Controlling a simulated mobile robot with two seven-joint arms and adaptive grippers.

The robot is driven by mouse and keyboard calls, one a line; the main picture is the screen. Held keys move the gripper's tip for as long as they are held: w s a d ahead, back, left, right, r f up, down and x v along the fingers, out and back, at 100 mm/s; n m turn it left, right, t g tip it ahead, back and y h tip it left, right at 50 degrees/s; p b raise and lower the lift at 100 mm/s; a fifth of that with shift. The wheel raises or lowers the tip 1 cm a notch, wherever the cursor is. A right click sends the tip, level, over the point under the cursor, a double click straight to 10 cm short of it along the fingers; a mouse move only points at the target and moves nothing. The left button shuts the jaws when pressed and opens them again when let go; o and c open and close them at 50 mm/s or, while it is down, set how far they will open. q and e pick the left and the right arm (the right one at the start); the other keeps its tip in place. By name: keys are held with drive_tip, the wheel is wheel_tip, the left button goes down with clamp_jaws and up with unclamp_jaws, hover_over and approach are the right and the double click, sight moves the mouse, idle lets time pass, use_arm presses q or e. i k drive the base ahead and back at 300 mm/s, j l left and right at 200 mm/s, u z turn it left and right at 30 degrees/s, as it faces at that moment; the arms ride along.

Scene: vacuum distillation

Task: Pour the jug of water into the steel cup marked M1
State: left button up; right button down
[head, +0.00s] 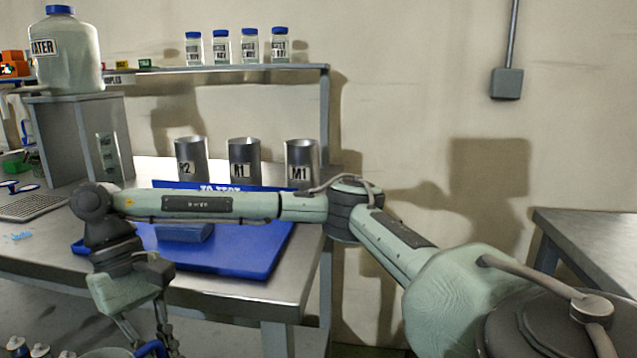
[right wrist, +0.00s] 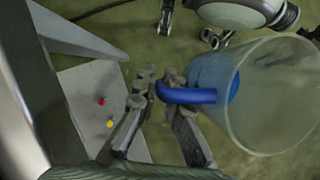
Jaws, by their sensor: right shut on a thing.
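The steel cup marked M1 (head: 303,153) stands upright at the back of the steel bench, rightmost of three labelled cups. My right gripper (head: 145,342) is low at the bottom left of the head view, in front of the bench and well below the cup. In the right wrist view, my right gripper (right wrist: 160,92) is shut on the blue handle of a clear jug (right wrist: 262,100). Blue shows inside or through the jug; its water level is unclear. Dark finger-like parts at the top of the wrist view may be my left gripper; their state is unclear.
Cups R2 (head: 190,155) and R1 (head: 244,155) stand left of M1. A blue tray (head: 235,258) lies in front of them. A large WATER bottle (head: 66,50) stands on a grey stand (head: 60,135). A shelf (head: 240,70) with small bottles is above the cups.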

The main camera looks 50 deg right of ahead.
sight(301, 157)
drive_tip(key=k+l, duration=0.8)
drive_tip(key=l, duration=0.15)
